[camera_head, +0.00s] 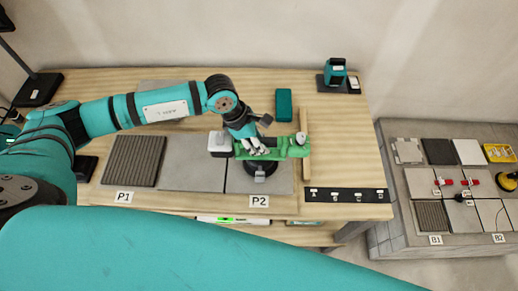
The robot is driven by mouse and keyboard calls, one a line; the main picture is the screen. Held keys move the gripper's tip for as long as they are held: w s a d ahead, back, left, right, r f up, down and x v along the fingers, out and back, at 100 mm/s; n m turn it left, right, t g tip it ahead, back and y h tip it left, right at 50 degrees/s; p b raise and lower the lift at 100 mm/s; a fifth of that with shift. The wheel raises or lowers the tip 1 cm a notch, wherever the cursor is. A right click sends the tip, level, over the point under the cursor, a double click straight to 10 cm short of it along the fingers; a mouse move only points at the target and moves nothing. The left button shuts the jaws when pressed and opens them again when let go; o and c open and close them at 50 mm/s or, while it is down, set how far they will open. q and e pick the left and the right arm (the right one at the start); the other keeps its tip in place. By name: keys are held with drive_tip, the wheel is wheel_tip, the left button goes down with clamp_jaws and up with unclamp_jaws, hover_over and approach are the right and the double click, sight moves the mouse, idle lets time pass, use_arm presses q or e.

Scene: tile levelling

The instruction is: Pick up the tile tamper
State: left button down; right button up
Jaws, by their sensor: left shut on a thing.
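The tile tamper (286,152) is a green tool with a white block at its left end and a dark round pad below. It is over the grey tile marked P2 on the wooden table, towards the front. My left gripper (255,147) comes down on it from above and is shut on its green body. The fingers hide part of the body. I cannot tell whether the pad touches the tile. My right gripper is not in view.
A ribbed dark tile (133,161) lies at P1. A teal box (284,105) and a teal device (337,72) stand behind. A wooden strip (305,144) is just right of the tamper, near a black labelled strip (346,195). A lower tiled bench (420,187) is at right.

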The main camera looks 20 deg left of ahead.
use_arm(q)
drive_tip(key=shift+r, duration=0.15)
drive_tip(key=shift+r+p, duration=0.25)
drive_tip(key=shift+p, duration=0.2)
drive_tip(key=shift+w+r+b, duration=0.1)
drive_tip(key=shift+r+b, duration=0.3)
drive_tip(key=shift+b, duration=0.05)
wheel_tip(320, 180, up, 2)
drive_tip(key=shift+r+b, duration=0.25)
drive_tip(key=shift+b, duration=0.4)
drive_tip(key=s+a+r+b, duration=0.1)
drive_tip(key=s+b, duration=0.4)
drive_tip(key=s, duration=0.9)
wheel_tip(320, 180, up, 6)
drive_tip(key=s+p, duration=0.2)
drive_tip(key=p, duration=0.6)
drive_tip(key=shift+r, duration=0.25)
